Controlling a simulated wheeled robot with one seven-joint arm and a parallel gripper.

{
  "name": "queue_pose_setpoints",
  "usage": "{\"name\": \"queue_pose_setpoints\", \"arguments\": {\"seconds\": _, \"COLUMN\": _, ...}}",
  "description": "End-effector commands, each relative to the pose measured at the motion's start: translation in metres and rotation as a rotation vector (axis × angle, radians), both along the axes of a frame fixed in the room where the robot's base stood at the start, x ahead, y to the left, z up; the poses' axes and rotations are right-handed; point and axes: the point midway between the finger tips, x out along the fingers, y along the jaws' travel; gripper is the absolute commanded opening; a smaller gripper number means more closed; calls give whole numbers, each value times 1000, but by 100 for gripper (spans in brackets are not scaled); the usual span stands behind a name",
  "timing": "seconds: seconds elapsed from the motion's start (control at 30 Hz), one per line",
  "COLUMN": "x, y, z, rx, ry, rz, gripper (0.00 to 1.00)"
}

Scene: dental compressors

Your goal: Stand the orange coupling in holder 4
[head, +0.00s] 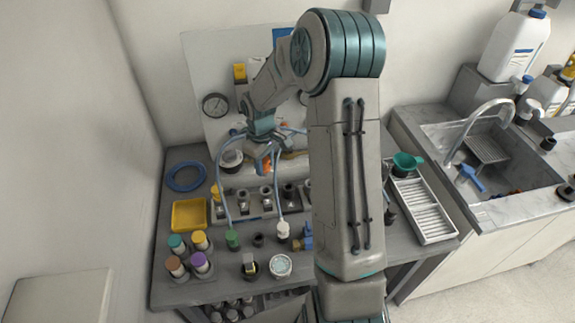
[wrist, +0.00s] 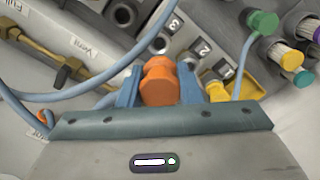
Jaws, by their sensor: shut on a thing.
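The orange coupling (wrist: 158,84) is between the two blue fingers of my gripper (wrist: 160,78) in the wrist view, and the gripper is shut on it. In the head view my gripper (head: 264,155) hangs behind the holder row, with a bit of orange coupling (head: 264,168) showing under it. The grey holder row (head: 262,212) stands on the bench. In the wrist view the row's labels 3, 2 and 1 (wrist: 199,46) can be read beyond the coupling. Holder 4's label cannot be made out in either view.
Blue hoses hang near my gripper. Coloured-cap jars (head: 202,263), a yellow tray (head: 189,214) and a blue ring (head: 186,176) are on the left of the bench. A white rack (head: 424,209) lies at right. A backboard with a gauge (head: 215,105) stands behind.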

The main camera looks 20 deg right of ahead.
Motion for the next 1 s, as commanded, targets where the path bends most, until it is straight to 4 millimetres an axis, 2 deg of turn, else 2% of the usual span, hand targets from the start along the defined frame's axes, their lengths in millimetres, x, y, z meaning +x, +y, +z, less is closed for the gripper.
{"name": "queue_pose_setpoints", "arguments": {"seconds": 0.6, "x": -6, "y": -57, "z": -21, "rx": 3, "ry": -1, "rz": 919, "gripper": 8}}
{"name": "queue_pose_setpoints", "arguments": {"seconds": 0.8, "x": -8, "y": -68, "z": -23, "rx": 3, "ry": -3, "rz": 1104, "gripper": 8}}
{"name": "queue_pose_setpoints", "arguments": {"seconds": 1.0, "x": -9, "y": -71, "z": -25, "rx": 4, "ry": -3, "rz": 1168, "gripper": 8}}
